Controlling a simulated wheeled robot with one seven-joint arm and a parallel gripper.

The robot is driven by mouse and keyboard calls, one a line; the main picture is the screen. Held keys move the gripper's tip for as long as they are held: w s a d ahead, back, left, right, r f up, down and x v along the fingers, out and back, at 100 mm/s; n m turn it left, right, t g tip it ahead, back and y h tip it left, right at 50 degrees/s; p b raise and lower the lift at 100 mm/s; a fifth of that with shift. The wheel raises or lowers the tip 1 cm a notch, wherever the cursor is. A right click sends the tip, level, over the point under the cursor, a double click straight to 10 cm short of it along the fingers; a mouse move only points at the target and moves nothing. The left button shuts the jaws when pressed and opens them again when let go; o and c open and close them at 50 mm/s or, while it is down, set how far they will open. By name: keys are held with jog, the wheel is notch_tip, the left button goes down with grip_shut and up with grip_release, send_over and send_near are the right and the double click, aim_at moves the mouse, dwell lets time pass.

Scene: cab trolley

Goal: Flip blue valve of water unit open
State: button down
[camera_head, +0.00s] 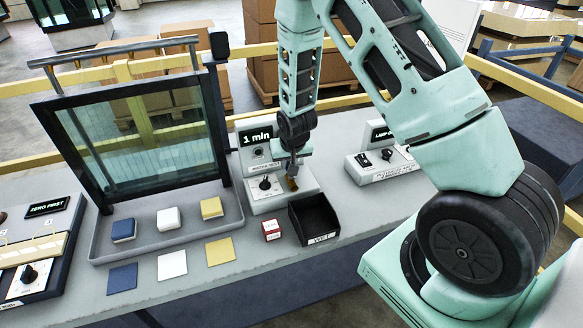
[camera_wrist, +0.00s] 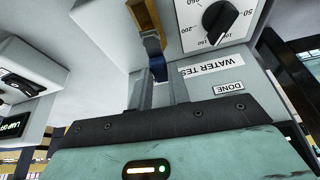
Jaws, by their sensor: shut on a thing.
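The grey water test unit (camera_head: 277,200) stands on the bench, with a "1 min" display, a black dial (camera_head: 264,184) and a brass fitting (camera_head: 293,184) on its right side. In the wrist view the unit (camera_wrist: 222,76) carries the label "WATER TES", cut off by other parts, and a "DONE" label. The brass fitting (camera_wrist: 147,20) ends at the small blue valve lever (camera_wrist: 158,68). My gripper (camera_wrist: 160,82) is shut on this blue lever, one finger on each side. In the head view my gripper (camera_head: 291,168) reaches down at the fitting and hides the lever.
A lamp unit (camera_head: 384,162) stands to the right. A framed glass pane (camera_head: 140,150) stands left, above a tray with blue, white and yellow blocks.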

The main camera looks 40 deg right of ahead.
jog(key=shift+a+n, duration=0.2)
jog(key=shift+n, duration=0.4)
jog(key=c, duration=1.3)
grip_release()
jog(key=v, duration=0.5)
jog(key=b+v, duration=0.1)
jog(key=v, duration=0.5)
jog(key=b+v, duration=0.1)
jog(key=v, duration=0.5)
jog(key=shift+s+d+r, duration=0.15)
jog(key=shift+d+r, duration=0.05)
jog(key=shift+d, duration=0.1)
